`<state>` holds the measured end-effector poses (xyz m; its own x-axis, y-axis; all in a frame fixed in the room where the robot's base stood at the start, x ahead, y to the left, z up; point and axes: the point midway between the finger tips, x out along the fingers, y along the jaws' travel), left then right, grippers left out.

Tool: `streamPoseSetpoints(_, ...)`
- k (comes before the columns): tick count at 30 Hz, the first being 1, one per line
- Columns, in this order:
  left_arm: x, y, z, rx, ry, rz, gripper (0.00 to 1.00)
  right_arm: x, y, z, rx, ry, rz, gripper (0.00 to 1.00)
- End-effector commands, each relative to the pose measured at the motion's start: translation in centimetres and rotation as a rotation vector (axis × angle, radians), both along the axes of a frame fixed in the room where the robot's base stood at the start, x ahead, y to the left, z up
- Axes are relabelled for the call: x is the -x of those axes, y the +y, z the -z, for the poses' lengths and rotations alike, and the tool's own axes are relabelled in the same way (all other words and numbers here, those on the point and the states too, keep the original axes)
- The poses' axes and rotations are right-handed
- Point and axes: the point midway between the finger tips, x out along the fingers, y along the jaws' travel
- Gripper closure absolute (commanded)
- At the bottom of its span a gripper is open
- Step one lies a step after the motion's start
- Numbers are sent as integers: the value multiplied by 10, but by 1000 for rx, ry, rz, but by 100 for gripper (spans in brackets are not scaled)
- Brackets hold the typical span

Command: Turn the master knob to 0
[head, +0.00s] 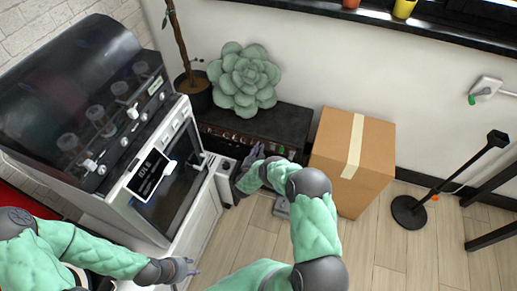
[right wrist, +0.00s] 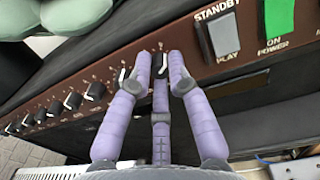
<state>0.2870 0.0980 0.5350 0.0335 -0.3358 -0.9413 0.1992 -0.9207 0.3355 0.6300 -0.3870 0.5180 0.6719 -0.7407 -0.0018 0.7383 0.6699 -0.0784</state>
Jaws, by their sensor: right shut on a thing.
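A black amplifier (head: 285,120) with a brown front panel and a row of dark knobs stands against the wall. In the right wrist view the knob nearest the switches, taken as the master knob (right wrist: 160,66), sits between the lilac fingers of my right gripper (right wrist: 161,62). The gripper is shut on it, and the fingers hide most of it. Its pointer and scale are too small to read. In the head view my right gripper (head: 256,154) is at the amplifier's front. My left gripper (head: 192,268) is open and empty, low beside the oven-like machine.
A grey standby switch (right wrist: 217,36) and a green power switch (right wrist: 279,18) sit right of the knob. Other knobs (right wrist: 72,101) run left. A succulent (head: 243,78) rests on the amplifier. A cardboard box (head: 352,155) stands to the right, and a machine (head: 150,170) to the left.

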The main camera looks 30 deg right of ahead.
Motion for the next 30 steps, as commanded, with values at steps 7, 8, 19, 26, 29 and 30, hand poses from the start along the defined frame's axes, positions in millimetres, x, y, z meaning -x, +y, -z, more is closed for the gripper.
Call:
streamPoseSetpoints(7,0,0,0,0,0,0,60,0,0,-1,38,41,1,100)
streamPoseSetpoints(8,0,0,0,0,0,0,60,0,0,-1,47,50,1,100)
streamPoseSetpoints(19,0,0,0,0,0,0,60,-1,0,-2,237,272,0,100)
streamPoseSetpoints(26,0,0,0,0,0,0,60,-2,1,-2,380,438,-1,100)
streamPoseSetpoints(29,0,0,0,0,0,0,60,-2,1,-2,442,511,-1,100)
streamPoseSetpoints(30,0,0,0,0,0,0,60,-2,1,-2,467,540,-1,100)
